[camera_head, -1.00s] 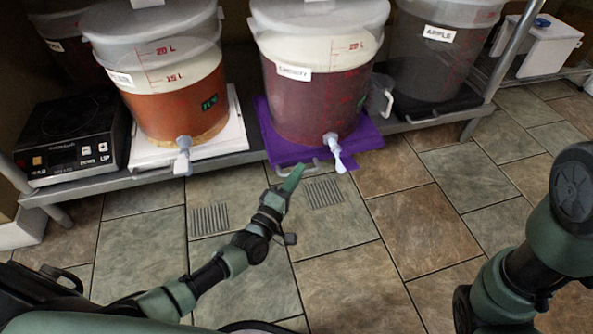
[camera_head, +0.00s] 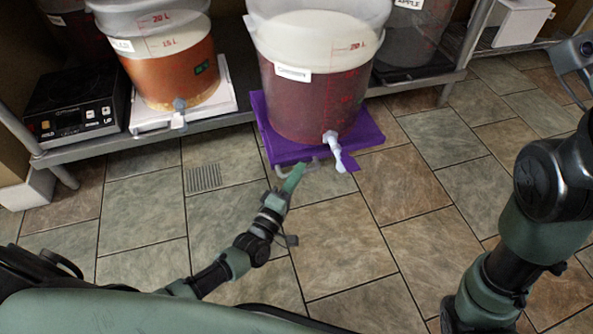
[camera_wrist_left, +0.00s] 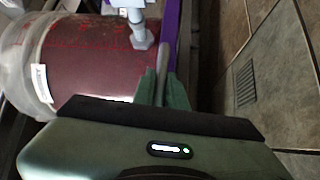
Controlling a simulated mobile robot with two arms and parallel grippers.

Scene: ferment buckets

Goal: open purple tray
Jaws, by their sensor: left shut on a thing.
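The purple tray (camera_head: 371,128) sits on the metal shelf and sticks out past its front edge. A bucket of dark red liquid (camera_head: 310,100) with a white label and a spigot (camera_head: 333,150) stands on it. A grey handle (camera_head: 315,165) is on the tray's front. My left gripper (camera_head: 294,177) is at the left part of this handle. In the left wrist view its green fingers (camera_wrist_left: 162,90) are shut on the grey handle (camera_wrist_left: 161,78), with the purple edge (camera_wrist_left: 171,35) just beyond. My right arm shows at the right, but its gripper is out of view.
A dark bucket (camera_head: 420,45) stands to the right. The tiled floor (camera_head: 340,235) in front is clear.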

